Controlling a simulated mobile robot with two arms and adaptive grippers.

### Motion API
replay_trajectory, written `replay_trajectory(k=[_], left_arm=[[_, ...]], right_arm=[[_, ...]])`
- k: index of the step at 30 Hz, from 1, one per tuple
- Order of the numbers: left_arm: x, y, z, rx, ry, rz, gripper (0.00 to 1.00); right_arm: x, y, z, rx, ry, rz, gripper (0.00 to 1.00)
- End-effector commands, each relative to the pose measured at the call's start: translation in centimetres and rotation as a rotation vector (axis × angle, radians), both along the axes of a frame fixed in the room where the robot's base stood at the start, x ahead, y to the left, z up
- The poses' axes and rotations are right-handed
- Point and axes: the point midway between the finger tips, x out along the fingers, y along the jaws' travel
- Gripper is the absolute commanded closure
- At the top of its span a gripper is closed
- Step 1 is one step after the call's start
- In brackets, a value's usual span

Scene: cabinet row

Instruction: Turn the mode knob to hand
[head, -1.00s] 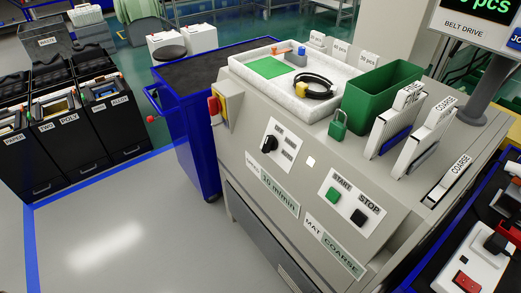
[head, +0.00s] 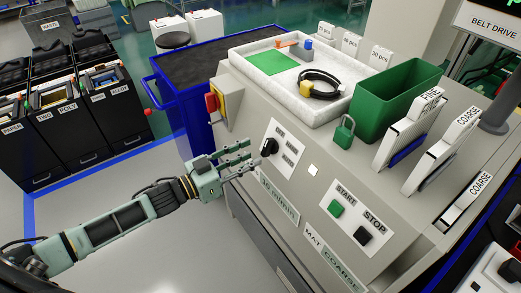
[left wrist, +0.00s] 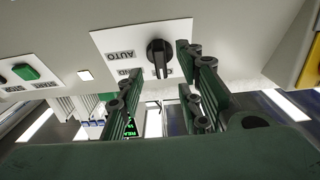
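The black mode knob (head: 269,147) sits on a white label plate (head: 284,148) on the sloped grey machine front. In the left wrist view the knob (left wrist: 158,52) shows close up, with an upside-down AUTO label to its left and other labels partly hidden by the fingers. I cannot tell for sure which label it points at. My left gripper (head: 250,157) is open and empty, just left of the knob in the head view. In the left wrist view its two fingers stand apart, with the knob between and beyond their tips. My right gripper is not in view.
A green START button (head: 335,208) and black STOP button (head: 362,234) sit right of the knob. A red-and-yellow switch (head: 214,103) is on the panel's left. A green padlock (head: 344,132), green bin (head: 398,98) and white tray (head: 240,60) are above. Floor at lower left is clear.

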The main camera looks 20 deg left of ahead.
Motion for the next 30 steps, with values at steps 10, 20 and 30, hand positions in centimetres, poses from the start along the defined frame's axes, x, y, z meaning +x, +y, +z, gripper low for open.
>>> replay_trajectory(k=[10, 20, 30], left_arm=[[3.4, -2.6, 0.1, 0.002, -0.001, 0.002, 0.67], [3.8, -2.9, -0.1, 0.002, 0.001, 0.001, 0.67], [3.7, -2.9, -0.1, 0.003, 0.0, 0.002, 0.94]], right_arm=[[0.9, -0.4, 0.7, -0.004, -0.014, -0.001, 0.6], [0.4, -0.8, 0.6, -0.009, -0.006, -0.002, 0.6], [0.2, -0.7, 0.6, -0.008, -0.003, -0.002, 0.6]])
